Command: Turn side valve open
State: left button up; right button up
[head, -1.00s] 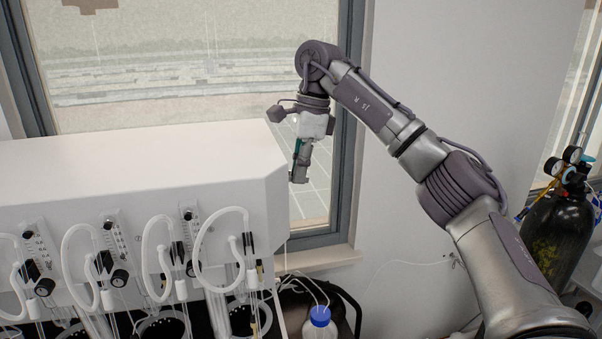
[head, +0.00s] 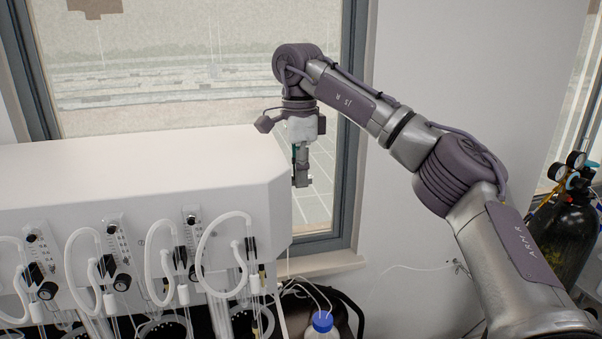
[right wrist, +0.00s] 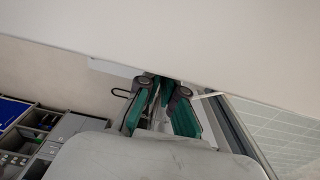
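The white distiller cabinet (head: 140,170) fills the left of the head view, and its right end faces my right gripper (head: 301,182). The gripper points down beside that end, in front of the window. In the right wrist view, the teal fingers of my right gripper (right wrist: 163,88) lean toward each other near a large white surface (right wrist: 200,35). Their tips are partly hidden, so I cannot tell whether they are open or hold anything. I cannot clearly make out the side valve. A small dark loop (right wrist: 121,94) shows left of the fingers. My left gripper is not in view.
Several flowmeters and looped white tubes (head: 225,225) line the cabinet front. A blue-capped bottle (head: 322,322) stands below the cabinet's right end. A black gas cylinder (head: 565,235) with gauges stands at the right. The window frame (head: 352,150) is close behind my arm.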

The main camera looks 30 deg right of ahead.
jog(key=o, duration=0.3)
jog(key=shift+r, duration=0.1)
jog(key=shift+a+r, duration=0.15)
jog(key=shift+r, duration=3.8)
